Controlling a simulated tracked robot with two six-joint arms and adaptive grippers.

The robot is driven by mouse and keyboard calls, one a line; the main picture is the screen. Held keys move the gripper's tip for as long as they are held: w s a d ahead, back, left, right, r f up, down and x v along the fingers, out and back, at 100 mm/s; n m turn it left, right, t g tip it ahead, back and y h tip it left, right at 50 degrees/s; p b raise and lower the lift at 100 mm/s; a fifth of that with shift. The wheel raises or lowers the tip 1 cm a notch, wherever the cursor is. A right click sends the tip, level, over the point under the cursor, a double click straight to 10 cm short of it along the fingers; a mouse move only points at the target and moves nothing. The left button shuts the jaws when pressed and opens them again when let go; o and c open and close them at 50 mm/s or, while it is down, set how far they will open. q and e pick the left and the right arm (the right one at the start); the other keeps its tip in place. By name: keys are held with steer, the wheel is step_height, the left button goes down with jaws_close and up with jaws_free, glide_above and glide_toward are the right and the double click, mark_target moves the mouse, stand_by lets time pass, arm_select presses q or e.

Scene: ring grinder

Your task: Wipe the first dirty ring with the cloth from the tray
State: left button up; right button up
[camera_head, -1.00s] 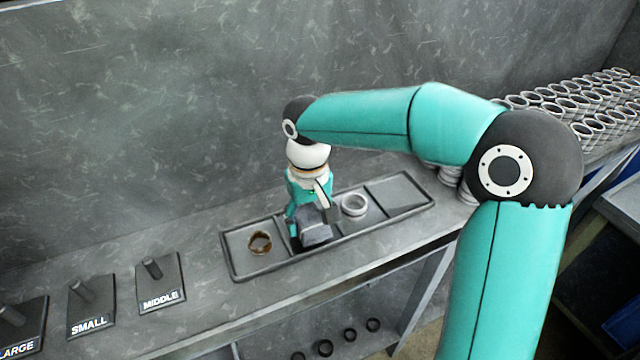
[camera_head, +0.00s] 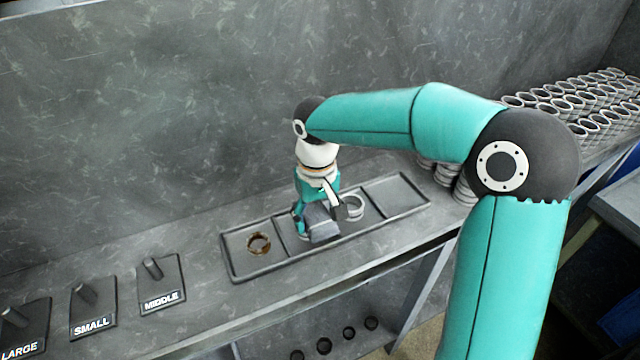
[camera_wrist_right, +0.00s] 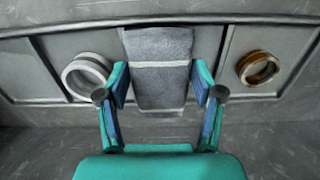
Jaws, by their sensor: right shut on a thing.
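My right gripper (camera_head: 319,216) is shut on the grey cloth (camera_head: 323,226), over the tray's second compartment from the left. In the right wrist view the cloth (camera_wrist_right: 160,82) hangs between the two fingers (camera_wrist_right: 160,97). A brown, dirty-looking ring (camera_head: 259,243) lies in the tray's leftmost compartment; it also shows at the right of the wrist view (camera_wrist_right: 258,68). My left gripper is not in view.
The dark tray (camera_head: 262,276) has an empty rightmost compartment. Stands labelled MIDDLE (camera_head: 162,284), SMALL (camera_head: 93,308) and LARGE (camera_head: 25,329) stand at the left. Many rings (camera_head: 575,107) are stacked at the right. A wall rises behind the bench; dark rings (camera_head: 324,346) lie on a lower shelf.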

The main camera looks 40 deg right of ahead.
step_height(320, 180, up, 2)
steer(key=shift+r+p, duration=0.25)
steer(key=shift+p, duration=0.05)
steer(key=shift+r+p, duration=0.65)
steer(key=shift+r, duration=0.1)
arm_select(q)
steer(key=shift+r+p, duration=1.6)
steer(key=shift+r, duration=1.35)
arm_select(e)
steer(key=shift+r, duration=1.95)
